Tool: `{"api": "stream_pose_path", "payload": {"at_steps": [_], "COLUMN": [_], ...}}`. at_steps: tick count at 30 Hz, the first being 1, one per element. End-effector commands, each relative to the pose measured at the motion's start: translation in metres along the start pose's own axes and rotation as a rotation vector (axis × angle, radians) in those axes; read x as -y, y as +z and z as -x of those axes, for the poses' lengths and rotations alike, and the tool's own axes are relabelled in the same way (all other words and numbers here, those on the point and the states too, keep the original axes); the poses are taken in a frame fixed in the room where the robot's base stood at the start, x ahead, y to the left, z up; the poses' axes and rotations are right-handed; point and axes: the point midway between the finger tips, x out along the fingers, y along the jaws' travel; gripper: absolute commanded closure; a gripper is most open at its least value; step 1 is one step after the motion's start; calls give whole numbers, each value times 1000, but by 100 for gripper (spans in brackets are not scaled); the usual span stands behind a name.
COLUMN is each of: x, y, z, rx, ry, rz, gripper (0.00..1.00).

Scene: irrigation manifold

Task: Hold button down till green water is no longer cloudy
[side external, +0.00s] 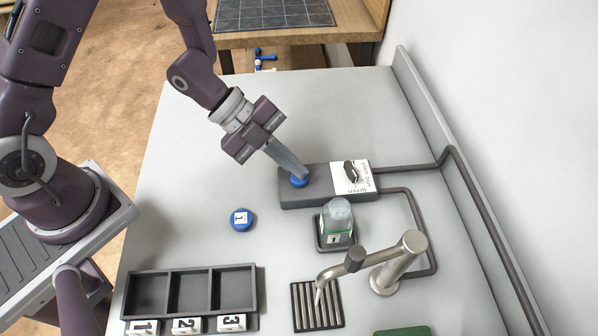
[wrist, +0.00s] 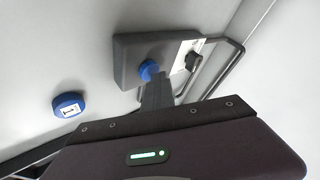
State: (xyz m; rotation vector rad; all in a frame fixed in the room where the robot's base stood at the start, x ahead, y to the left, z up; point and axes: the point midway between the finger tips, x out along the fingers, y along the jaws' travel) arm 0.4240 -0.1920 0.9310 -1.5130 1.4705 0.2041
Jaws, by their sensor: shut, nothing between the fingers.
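A dark grey control box (side external: 325,190) carries a round blue button (side external: 299,182) at its left end. My gripper (side external: 304,174) is shut and empty, its fingertips at the button from above; the fingers partly cover it. In the wrist view the button (wrist: 148,70) shows just beyond the fingertips (wrist: 156,84). I cannot tell how far it is pressed. A clear jar (side external: 338,214) with a green lower part and a label "1" stands upright in a dark square holder (side external: 320,243) in front of the box. Its upper part looks pale and hazy; how cloudy the water is cannot be told.
A black selector knob (side external: 350,171) sits on the box's white label, which reads "green". A blue lid (side external: 242,219) marked 1 lies left of the jar. A metal tap (side external: 388,272) stands over a slatted drain (side external: 306,312). A three-compartment tray (side external: 255,290) is front left.

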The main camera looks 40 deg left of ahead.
Motion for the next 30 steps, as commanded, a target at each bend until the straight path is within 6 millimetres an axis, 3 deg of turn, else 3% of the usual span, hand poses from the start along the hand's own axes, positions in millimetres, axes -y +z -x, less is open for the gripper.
{"api": "stream_pose_path", "payload": {"at_steps": [22, 30], "x": [0, 8], "y": [0, -7], "z": [0, 10], "rx": [1, 0], "ry": [1, -1], "rz": [0, -1], "gripper": [100, 100]}}
